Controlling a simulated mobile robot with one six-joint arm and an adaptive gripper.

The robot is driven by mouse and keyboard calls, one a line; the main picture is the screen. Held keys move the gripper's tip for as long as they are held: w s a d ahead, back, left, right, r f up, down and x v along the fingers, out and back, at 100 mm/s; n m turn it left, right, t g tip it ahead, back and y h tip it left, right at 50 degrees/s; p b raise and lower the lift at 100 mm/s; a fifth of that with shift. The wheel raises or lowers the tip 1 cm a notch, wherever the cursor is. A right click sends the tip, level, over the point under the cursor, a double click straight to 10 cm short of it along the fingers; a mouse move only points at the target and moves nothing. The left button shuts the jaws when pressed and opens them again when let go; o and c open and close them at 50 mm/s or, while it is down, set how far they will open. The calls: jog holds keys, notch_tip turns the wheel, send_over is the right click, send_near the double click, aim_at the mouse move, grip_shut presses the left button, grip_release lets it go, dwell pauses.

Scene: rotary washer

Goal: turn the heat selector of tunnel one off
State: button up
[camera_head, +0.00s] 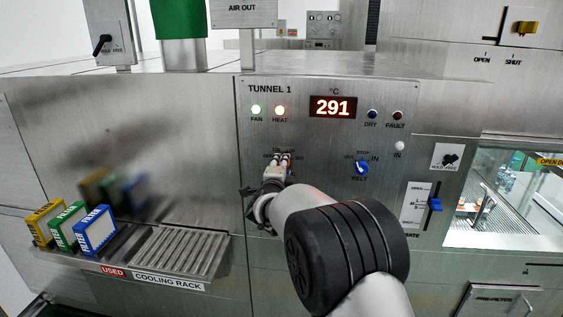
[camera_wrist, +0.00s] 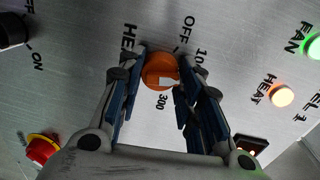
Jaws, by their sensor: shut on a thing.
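The heat selector (camera_wrist: 158,70) is a round orange knob on the steel panel, with HEAT, OFF and 300 printed around it in the wrist view. Its white mark sits at the lower right of its face, on the 300 side and away from OFF. My gripper (camera_wrist: 160,80) is shut on the knob, with a finger at each side. In the head view my gripper (camera_head: 279,163) is at the panel under the lamps and mostly hides the knob.
The blue BELT knob (camera_head: 361,168) is right of my gripper. A cooling rack (camera_head: 165,255) with yellow, green and blue filters (camera_head: 95,232) juts out at lower left.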

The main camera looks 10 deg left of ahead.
jog(key=n+h+p, duration=0.1)
jog(key=n+p, duration=0.5)
jog(key=n, duration=0.3)
jog(key=shift+n, duration=0.4)
dwell(0.5)
jog(key=o, duration=1.1)
jog(key=shift+c, duration=0.2)
jog(key=s+a, duration=0.1)
jog(key=s, duration=1.1)
jog(key=shift+r, duration=0.25)
